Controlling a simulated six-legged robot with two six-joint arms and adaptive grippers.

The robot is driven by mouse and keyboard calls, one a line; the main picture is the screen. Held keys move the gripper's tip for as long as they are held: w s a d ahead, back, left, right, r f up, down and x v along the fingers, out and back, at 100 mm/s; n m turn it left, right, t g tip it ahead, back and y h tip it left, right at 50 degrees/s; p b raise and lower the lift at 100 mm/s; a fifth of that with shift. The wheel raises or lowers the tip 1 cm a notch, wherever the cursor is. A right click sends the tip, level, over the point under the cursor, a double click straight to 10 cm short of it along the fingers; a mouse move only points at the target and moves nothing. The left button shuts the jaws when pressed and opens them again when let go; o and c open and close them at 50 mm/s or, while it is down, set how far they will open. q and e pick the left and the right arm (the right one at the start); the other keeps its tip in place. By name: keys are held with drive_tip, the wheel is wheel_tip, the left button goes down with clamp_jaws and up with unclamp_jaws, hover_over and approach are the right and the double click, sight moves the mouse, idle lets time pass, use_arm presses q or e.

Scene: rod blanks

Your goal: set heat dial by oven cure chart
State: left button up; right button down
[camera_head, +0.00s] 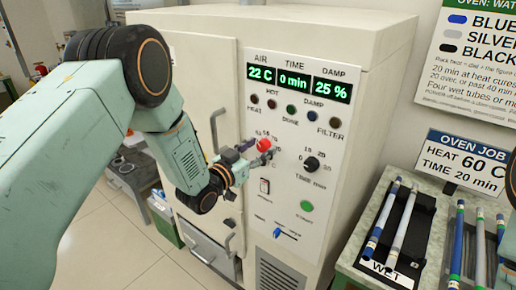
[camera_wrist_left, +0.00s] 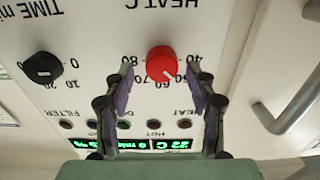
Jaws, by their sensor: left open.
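The red heat dial (camera_head: 263,144) is on the oven's front panel (camera_head: 330,110). In the left wrist view the red dial (camera_wrist_left: 163,62) appears upside down, with a short pale mark near its lower edge; its exact setting is hard to read. My left gripper (camera_head: 256,155) is open at the dial, and its fingers stand on either side of it in the wrist view (camera_wrist_left: 160,78), with gaps visible. The black time dial (camera_head: 311,164) is to the right. The oven job card (camera_head: 463,162) reads HEAT 60 C, TIME 20 min. The cure chart (camera_head: 475,60) is partly cropped.
The displays (camera_head: 293,82) read 22 C, 0 min and 25 %. A green button (camera_head: 306,206) and blue slider (camera_head: 277,233) sit below the dials. The oven door handle (camera_head: 218,130) is left of the panel. A black WET rack (camera_head: 420,235) with rods stands at right.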

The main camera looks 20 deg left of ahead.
use_arm(q)
drive_tip(key=shift+w+f, duration=0.1)
drive_tip(key=shift+w, duration=0.15)
drive_tip(key=shift+c, duration=0.2)
drive_tip(key=shift+a+f, duration=0.1)
drive_tip(key=shift+c, duration=0.8)
drive_tip(key=c, duration=0.9)
drive_tip(key=shift+c, duration=0.2)
